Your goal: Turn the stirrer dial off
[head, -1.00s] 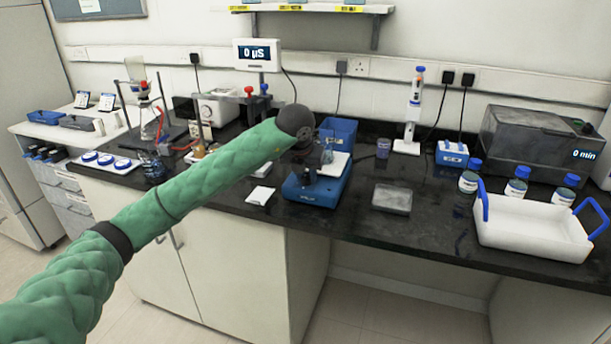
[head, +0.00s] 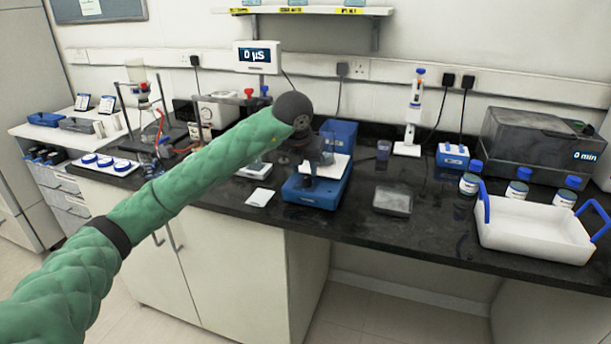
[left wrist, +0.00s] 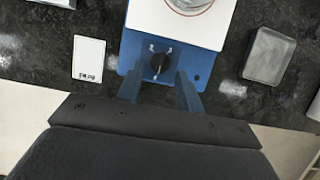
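The stirrer (head: 318,193) is a blue box with a white top plate, standing near the front edge of the black bench. In the left wrist view the stirrer (left wrist: 212,74) shows its dial (left wrist: 160,63), a small dark knob between white marks on the blue front part. A glass vessel (left wrist: 189,3) stands on the white plate. My left gripper (left wrist: 160,84) is open, its two blue fingers apart, with the dial between and just beyond their tips. No contact with the dial shows. In the head view my left gripper (head: 306,166) is above the stirrer's front, partly hidden by my wrist. My right gripper is out of view.
A white card (head: 259,197) lies left of the stirrer and a grey dish (head: 393,200) lies to its right. A white tray with blue handles (head: 533,232) and blue-capped bottles (head: 470,180) stand farther right. A blue bin (head: 339,131) is behind.

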